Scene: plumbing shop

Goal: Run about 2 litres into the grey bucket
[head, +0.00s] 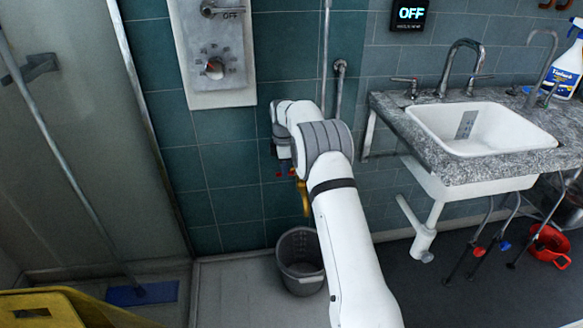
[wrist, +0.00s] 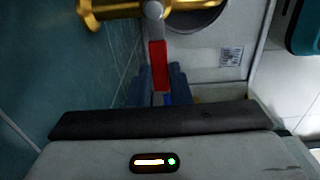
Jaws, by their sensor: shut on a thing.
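The grey bucket (head: 300,268) stands upright on the floor against the tiled wall, partly hidden by my arm. A brass tap (head: 303,198) sticks out above it; its body also shows at the top of the wrist view (wrist: 176,12). The tap's red lever (wrist: 158,66) points toward my gripper (wrist: 160,92). My gripper is shut on this lever, between bluish fingers. In the head view my arm hides most of the grip. I see no water stream, and the water level in the bucket cannot be made out.
A shower mixer panel (head: 213,55) hangs on the wall. A yellow object (head: 40,308) is at lower left.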

